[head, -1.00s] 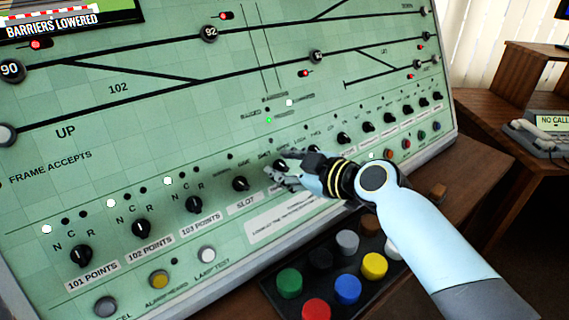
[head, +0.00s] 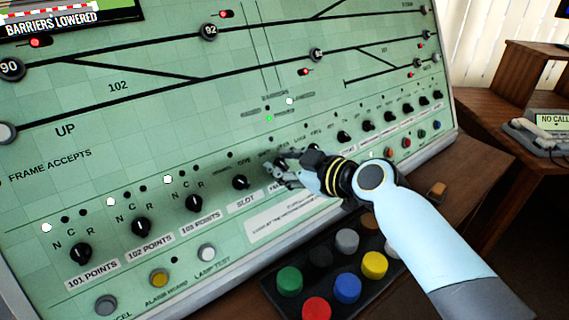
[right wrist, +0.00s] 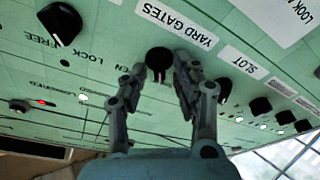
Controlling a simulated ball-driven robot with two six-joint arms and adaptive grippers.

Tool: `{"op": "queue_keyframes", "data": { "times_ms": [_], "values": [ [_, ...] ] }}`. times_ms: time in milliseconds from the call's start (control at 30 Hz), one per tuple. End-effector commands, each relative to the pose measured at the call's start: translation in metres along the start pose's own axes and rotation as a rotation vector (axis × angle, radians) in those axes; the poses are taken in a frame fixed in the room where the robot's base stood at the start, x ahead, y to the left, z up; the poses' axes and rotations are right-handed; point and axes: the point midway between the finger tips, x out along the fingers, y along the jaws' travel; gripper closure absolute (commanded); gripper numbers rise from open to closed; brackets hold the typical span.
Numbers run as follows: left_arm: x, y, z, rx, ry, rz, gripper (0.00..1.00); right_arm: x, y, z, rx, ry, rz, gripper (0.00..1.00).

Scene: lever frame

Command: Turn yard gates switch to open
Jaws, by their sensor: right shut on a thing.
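The yard gates switch (right wrist: 158,62) is a round black knob under the label "YARD GATES" (right wrist: 178,25) in the right wrist view. My right gripper (right wrist: 160,70) has one finger on each side of this knob and is shut on it. A small white mark shows on the knob's lower side. In the head view my right gripper (head: 277,170) is at the panel, just right of the slot knob (head: 241,182), and its fingers hide the yard gates knob. The lettering around the switch is too small or covered to read fully. My left gripper is not in view.
The green sloping panel (head: 120,130) has a row of black knobs on both sides of my gripper. The slot knob is close by. A telephone (head: 530,133) lies on the desk at right.

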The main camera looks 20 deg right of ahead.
Motion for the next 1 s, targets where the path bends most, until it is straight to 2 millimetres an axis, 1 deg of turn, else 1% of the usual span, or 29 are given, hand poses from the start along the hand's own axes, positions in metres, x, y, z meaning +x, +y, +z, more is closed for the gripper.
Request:
{"op": "queue_keyframes", "data": {
  "times_ms": [233, 467, 667, 1000],
  "values": [
    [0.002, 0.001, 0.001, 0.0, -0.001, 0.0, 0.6, 0.0, 0.001, 0.0, 0.175, 0.001, 0.032, 1.0],
    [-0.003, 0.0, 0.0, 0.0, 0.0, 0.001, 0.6, 0.0, 0.003, -0.001, 0.389, 0.001, 0.072, 1.0],
    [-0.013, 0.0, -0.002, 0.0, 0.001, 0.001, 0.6, -0.001, 0.004, -0.001, 0.576, 0.001, 0.106, 1.0],
    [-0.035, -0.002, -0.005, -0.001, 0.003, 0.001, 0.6, -0.001, 0.007, -0.001, 0.873, 0.001, 0.161, 1.0]
  ]
}}
